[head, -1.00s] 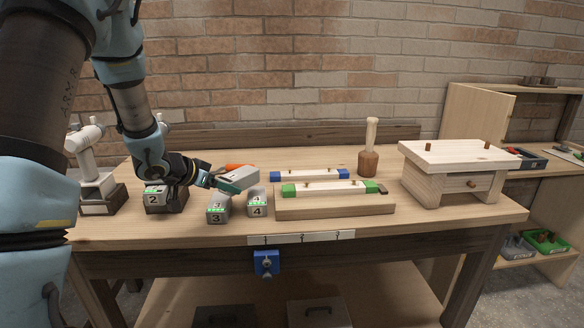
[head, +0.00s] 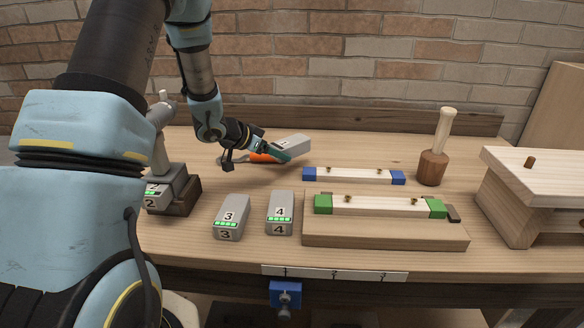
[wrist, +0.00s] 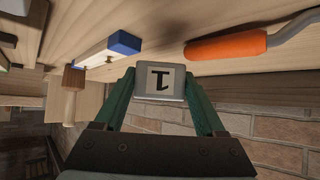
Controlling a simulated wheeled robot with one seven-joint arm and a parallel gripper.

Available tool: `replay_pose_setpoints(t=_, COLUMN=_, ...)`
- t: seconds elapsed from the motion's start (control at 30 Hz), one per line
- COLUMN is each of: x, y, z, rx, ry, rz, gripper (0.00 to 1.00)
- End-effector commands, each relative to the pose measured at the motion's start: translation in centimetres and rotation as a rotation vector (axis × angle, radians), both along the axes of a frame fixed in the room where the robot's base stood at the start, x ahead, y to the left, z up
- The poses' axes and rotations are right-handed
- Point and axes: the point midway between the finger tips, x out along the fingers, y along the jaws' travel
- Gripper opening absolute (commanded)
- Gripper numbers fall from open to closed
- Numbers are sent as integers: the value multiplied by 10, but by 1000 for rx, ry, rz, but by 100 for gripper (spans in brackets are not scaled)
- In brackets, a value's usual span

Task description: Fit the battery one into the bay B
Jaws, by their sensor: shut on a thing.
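My gripper (head: 278,151) is shut on a grey box-shaped battery (head: 294,143), held above the back of the bench. In the wrist view the battery (wrist: 160,84) sits between the two green fingers, its white label with an upside-down 1 in view. Battery 2 (head: 160,191) is by a dark wooden block (head: 186,195) at the left, partly hidden by my arm. Battery 3 (head: 232,216) and battery 4 (head: 280,211) stand apart at the front. I see no marking that identifies bay B.
An orange-handled tool (head: 262,157) lies below the held battery. A blue-ended strip (head: 352,176) and a green-ended strip on a wooden block (head: 385,234) lie to the right. A mallet (head: 434,160) and a small wooden stand (head: 535,190) are farther right. A blue clamp (head: 286,294) is at the front edge.

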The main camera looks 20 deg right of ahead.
Motion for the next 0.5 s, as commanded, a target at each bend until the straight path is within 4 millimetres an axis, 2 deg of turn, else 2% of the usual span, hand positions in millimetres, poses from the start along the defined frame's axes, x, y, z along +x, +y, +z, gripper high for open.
replay_pose_setpoints(t=0.5, x=0, y=0, z=-56, rx=-1, ry=-1, rz=1, gripper=0)
